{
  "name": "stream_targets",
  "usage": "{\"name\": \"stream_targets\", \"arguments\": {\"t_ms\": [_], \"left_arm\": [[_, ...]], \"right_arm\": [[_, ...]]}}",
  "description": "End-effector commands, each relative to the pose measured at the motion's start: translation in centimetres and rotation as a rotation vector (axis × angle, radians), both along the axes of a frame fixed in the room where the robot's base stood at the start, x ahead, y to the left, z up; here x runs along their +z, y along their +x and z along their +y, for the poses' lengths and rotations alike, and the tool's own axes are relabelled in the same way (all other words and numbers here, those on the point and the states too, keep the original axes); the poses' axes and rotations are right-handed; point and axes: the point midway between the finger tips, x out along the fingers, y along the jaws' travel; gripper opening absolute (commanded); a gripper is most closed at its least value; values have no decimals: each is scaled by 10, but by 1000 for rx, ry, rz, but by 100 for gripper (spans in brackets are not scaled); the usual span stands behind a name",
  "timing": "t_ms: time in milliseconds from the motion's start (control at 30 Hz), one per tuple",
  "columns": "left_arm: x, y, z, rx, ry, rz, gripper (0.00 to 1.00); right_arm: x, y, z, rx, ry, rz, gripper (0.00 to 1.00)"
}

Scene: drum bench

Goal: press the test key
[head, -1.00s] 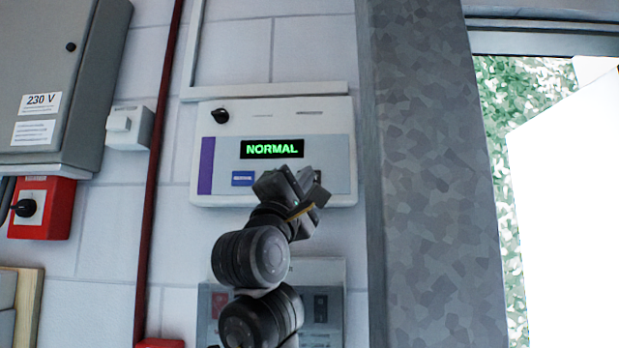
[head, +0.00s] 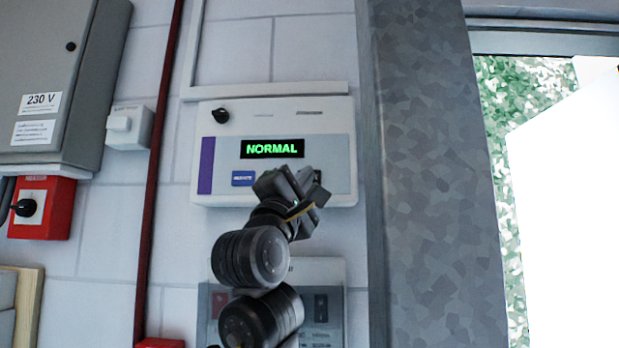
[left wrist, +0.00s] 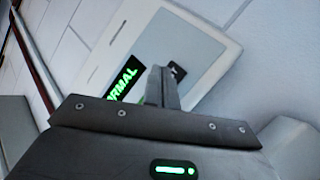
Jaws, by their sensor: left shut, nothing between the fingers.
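A white wall panel (head: 275,109) carries a lit display (head: 272,148) that reads NORMAL in green. A blue key (head: 243,179) with a label too small to read is below the display, left of my gripper. A dark key (head: 318,177) shows partly behind my gripper; its label is hidden. My left gripper (head: 305,178) is shut and empty in front of the panel's lower right. In the left wrist view, the shut fingers (left wrist: 163,75) point at the panel (left wrist: 205,48), beside the dark key (left wrist: 177,71). I cannot tell whether they touch it. My right gripper is not in view.
A black knob (head: 220,116) sits at the panel's upper left. A second panel (head: 330,272) is below, partly behind my arm. A grey metal post (head: 430,180) stands to the right. A red switch box (head: 42,208) and grey cabinet (head: 50,80) are at left.

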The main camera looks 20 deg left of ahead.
Motion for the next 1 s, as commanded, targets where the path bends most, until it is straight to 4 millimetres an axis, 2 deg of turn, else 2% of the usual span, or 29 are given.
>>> {"name": "stream_targets", "arguments": {"t_ms": [1000], "left_arm": [[0, 9, 3, 0, 0, 0, 0]], "right_arm": [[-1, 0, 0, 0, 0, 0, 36]]}}
